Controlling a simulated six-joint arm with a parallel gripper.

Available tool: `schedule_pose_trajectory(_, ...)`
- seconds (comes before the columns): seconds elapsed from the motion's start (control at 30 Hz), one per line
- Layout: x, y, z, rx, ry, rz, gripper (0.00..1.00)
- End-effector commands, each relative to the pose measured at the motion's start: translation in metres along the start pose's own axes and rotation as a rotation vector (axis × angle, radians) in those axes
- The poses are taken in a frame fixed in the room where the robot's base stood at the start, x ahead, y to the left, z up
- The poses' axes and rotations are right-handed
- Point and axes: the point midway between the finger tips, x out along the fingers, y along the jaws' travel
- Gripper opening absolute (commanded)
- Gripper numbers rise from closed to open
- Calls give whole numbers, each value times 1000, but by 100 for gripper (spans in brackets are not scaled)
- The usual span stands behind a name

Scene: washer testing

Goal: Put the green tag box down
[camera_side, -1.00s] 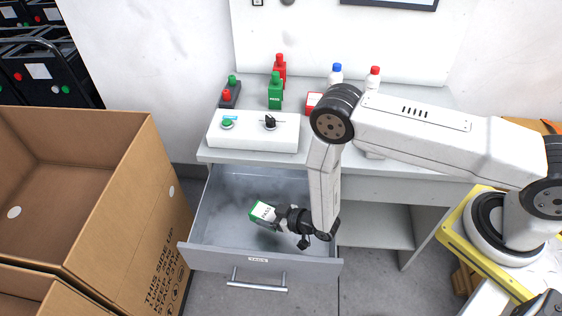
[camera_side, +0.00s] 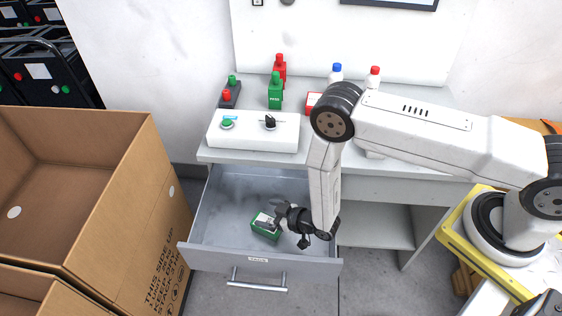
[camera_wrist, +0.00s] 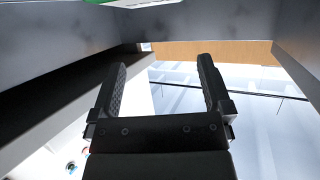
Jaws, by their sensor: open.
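The green tag box (camera_side: 262,232), with a white label on top, is inside the open drawer (camera_side: 222,222) and appears to rest on its floor, right of the middle. My gripper (camera_side: 277,221) is low in the drawer, right at the box's upper right side, and covers part of it. In the wrist view my gripper (camera_wrist: 162,66) has its two fingers wide apart with nothing between them. A thin green strip (camera_wrist: 98,1) at the top edge there may be the box. Whether a finger still touches the box cannot be told.
The drawer's front wall with its handle (camera_side: 257,287) and side walls surround my gripper closely. The grey desk (camera_side: 350,166) above carries a white control box (camera_side: 240,132) and several bottles and tags. A large cardboard box (camera_side: 130,205) stands left. The drawer's left part is clear.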

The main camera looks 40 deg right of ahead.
Motion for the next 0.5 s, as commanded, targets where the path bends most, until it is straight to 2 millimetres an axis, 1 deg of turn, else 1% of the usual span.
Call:
schedule_pose_trajectory(0.03, -1, 0, -5, 0, 3, 0, 100)
schedule_pose_trajectory(0.17, -14, 0, -3, 0, -2, 0, 100)
schedule_pose_trajectory(0.47, -54, 0, -3, -1, -2, 0, 100)
schedule_pose_trajectory(0.5, -54, 0, -10, -1, 3, 0, 100)
